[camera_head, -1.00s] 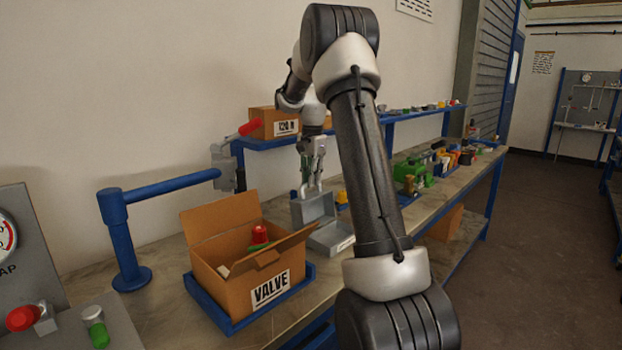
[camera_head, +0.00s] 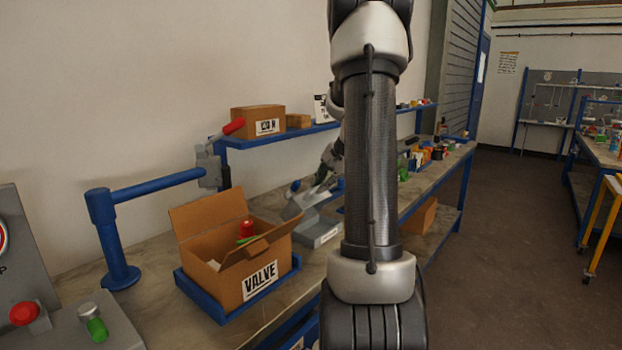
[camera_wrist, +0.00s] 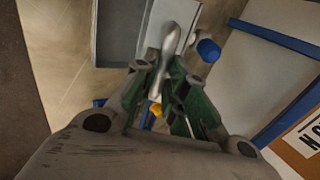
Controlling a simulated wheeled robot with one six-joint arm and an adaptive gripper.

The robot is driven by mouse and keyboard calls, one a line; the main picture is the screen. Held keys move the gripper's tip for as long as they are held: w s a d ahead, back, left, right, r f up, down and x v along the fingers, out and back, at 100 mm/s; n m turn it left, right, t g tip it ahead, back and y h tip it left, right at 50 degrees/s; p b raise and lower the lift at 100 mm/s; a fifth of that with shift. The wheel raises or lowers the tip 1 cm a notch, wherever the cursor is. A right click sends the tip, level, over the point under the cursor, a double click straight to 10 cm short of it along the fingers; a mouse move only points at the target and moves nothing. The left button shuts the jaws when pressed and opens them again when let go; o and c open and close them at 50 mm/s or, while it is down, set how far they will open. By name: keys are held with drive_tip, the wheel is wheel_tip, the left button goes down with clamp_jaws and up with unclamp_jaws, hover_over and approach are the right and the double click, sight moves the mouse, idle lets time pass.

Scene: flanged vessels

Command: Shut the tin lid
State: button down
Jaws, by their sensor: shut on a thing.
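The grey tin (camera_head: 320,233) stands open on the bench, right of the VALVE box. Its tin lid (camera_head: 298,204) is raised and tilted at the tin's back. In the wrist view the open tin (camera_wrist: 118,48) is at the top, with the lid (camera_wrist: 186,14) to its right. My gripper (camera_wrist: 158,70) has green fingers and is shut on the lid at a silver, rounded handle. In the head view my gripper (camera_head: 322,178) is small, just above the lid, and partly hidden by my arm.
The cardboard VALVE box (camera_head: 238,262) sits in a blue tray close left of the tin. A blue shelf (camera_head: 285,136) with boxes runs behind. Several small items lie farther along the bench.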

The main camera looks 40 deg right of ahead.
drive_tip(key=s+f+t, duration=0.1)
drive_tip(key=s+f, duration=0.2)
drive_tip(key=s+d+f+t, duration=0.1)
drive_tip(key=s+f+t, duration=0.1)
drive_tip(key=s+f, duration=0.1)
drive_tip(key=s+f+t+y, duration=0.1)
drive_tip(key=s+f, duration=0.2)
drive_tip(key=f, duration=0.2)
drive_tip(key=shift+d+t, duration=0.4)
drive_tip(key=shift+s+a+f, duration=0.1)
drive_tip(key=shift+s+f, duration=0.1)
drive_tip(key=shift+f, duration=0.4)
drive_tip(key=shift+s+a+f, duration=0.1)
drive_tip(key=shift+s+f, duration=0.1)
drive_tip(key=shift+f, duration=0.35)
drive_tip(key=c, duration=1.5)
unclamp_jaws()
drive_tip(key=shift+o, duration=0.2)
drive_tip(key=shift+w+d, duration=0.1)
